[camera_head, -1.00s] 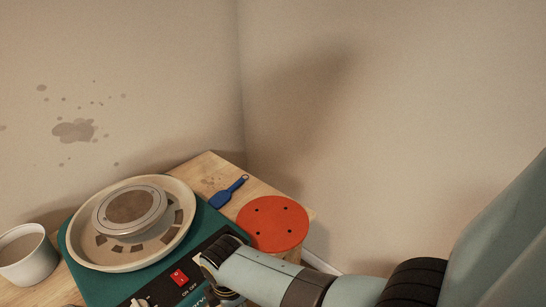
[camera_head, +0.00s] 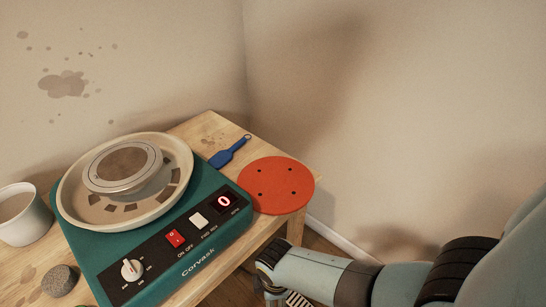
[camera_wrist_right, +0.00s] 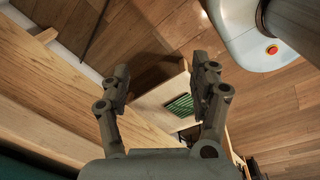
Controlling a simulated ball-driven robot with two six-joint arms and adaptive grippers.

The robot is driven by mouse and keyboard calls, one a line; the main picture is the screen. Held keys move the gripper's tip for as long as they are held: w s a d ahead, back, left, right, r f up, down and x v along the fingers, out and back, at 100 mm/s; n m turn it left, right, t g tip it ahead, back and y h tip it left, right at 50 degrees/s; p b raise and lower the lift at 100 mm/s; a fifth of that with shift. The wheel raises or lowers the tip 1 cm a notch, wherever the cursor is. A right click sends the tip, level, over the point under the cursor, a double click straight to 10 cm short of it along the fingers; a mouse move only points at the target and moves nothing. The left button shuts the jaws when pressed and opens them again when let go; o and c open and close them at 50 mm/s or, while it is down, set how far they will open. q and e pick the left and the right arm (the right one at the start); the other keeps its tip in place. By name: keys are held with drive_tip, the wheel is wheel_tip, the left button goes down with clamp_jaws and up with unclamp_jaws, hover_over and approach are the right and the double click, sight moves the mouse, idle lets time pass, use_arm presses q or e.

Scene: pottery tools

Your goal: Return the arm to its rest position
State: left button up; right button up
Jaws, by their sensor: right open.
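My right arm (camera_head: 320,275) comes in from the right in the head view, its wrist low in front of the table's right side. The right gripper's fingers are cut off by the bottom edge there. In the right wrist view my right gripper (camera_wrist_right: 162,85) is open, with nothing between its fingers. It points down past the table edge toward the wooden floor. My left arm and gripper are not in view.
A green pottery wheel (camera_head: 215,240) stands on the wooden table (camera_head: 205,128). A red round bat (camera_head: 275,185), a blue tool (camera_head: 228,153), a white cup (camera_head: 25,225) and a dark stone-like lump (camera_head: 59,281) are around it. Free floor (camera_head: 330,255) shows right of the table.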

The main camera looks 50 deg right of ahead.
idle(0.4)
drive_tip(key=s+d+f+m+b, duration=0.3)
drive_tip(key=s+f+m+b, duration=0.2)
drive_tip(key=s+f, duration=0.5)
drive_tip(key=s+d+f+m+b, duration=0.4)
drive_tip(key=s+f+b, duration=0.4)
drive_tip(key=s, duration=0.8)
wheel_tip(320, 180, down, 3)
drive_tip(key=shift+s+d+f+m, duration=0.15)
drive_tip(key=shift+s+m, duration=0.1)
drive_tip(key=shift+m, duration=0.45)
